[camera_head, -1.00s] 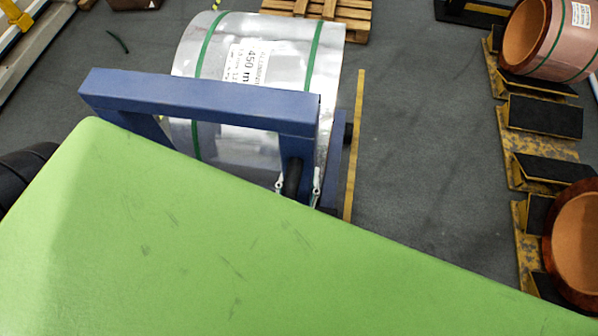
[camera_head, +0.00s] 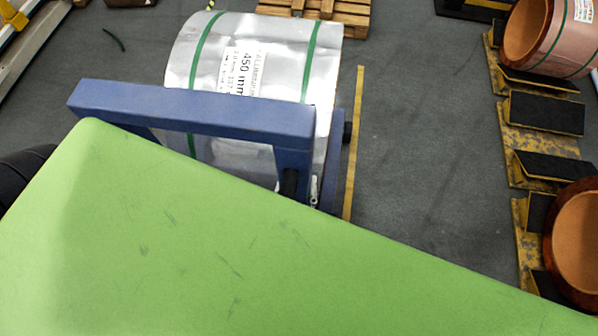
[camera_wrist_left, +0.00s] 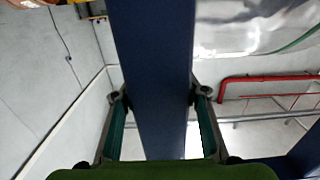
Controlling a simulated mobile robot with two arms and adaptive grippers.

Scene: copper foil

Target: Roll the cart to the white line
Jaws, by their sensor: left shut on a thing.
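The cart has a blue frame with a raised handle (camera_head: 200,110) and carries a large silver coil (camera_head: 258,52) with green straps and a white label. My left gripper (camera_wrist_left: 160,115) is shut on a blue bar of the handle, with one finger on each side of it. In the head view only a small part of this gripper shows, at the handle's right upright; a green surface covers the rest. The cart's wheels are hidden. I cannot make out a white line on the floor. My right gripper is not in view.
A thin yellow strip (camera_head: 354,140) runs along the right side of the cart. Copper coils (camera_head: 577,235) and yellow-black cradles (camera_head: 543,112) stand at the right. A wooden pallet (camera_head: 350,14) lies behind the coil. Grey floor (camera_head: 425,130) is clear between strip and cradles.

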